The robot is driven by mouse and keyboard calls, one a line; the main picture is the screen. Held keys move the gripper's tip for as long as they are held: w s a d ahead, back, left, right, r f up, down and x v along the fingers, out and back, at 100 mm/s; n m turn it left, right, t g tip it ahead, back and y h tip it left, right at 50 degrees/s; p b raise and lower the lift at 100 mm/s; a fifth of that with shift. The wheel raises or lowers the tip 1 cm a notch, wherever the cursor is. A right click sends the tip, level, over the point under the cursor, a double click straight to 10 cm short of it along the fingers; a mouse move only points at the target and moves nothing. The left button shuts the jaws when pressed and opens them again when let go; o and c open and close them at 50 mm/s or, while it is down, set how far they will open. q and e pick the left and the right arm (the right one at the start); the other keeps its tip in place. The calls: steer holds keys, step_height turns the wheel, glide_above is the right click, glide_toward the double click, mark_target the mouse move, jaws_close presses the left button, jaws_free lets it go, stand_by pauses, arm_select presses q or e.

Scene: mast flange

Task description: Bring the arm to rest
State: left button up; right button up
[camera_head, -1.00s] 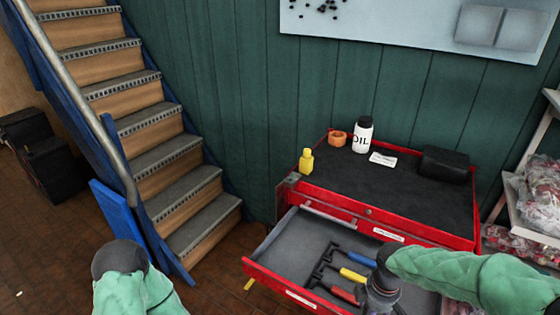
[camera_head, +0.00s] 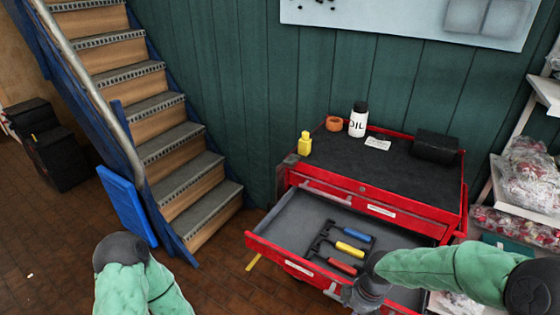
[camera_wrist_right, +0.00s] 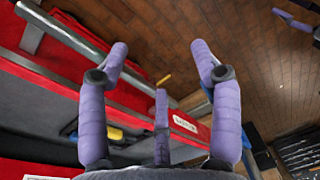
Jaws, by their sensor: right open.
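My right arm (camera_head: 440,273) comes in from the right in the head view. Its wrist is over the front right of the open drawer, and its fingers are hidden there. In the right wrist view my right gripper (camera_wrist_right: 160,60) has its purple fingers spread with nothing between them. The red drawer front (camera_wrist_right: 185,122) and the brown floor show behind them. My left arm (camera_head: 135,275) shows only as a bent green sleeve at the bottom left; its gripper is out of view.
The red cabinet's open drawer (camera_head: 283,235) holds hammers with blue (camera_head: 358,230), yellow (camera_head: 350,249) and red (camera_head: 342,266) handles. An oil bottle (camera_head: 358,122), a yellow bottle (camera_head: 305,143) and a black case (camera_head: 436,146) stand on top. Stairs (camera_head: 160,130) rise at left; shelves (camera_head: 530,185) stand at right.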

steer(key=s+a+f+m+y, duration=0.1)
steer(key=s+a+f+m, duration=0.2)
steer(key=f, duration=0.3)
steer(key=s+a+f+m, duration=0.4)
steer(key=f+m, duration=0.1)
steer(key=f, duration=0.2)
steer(key=s+a+f+m+y, duration=0.1)
steer(key=s+a+f+m, duration=0.3)
steer(key=f, duration=0.3)
steer(key=shift+f+y, duration=0.2)
steer(key=shift+y, duration=0.1)
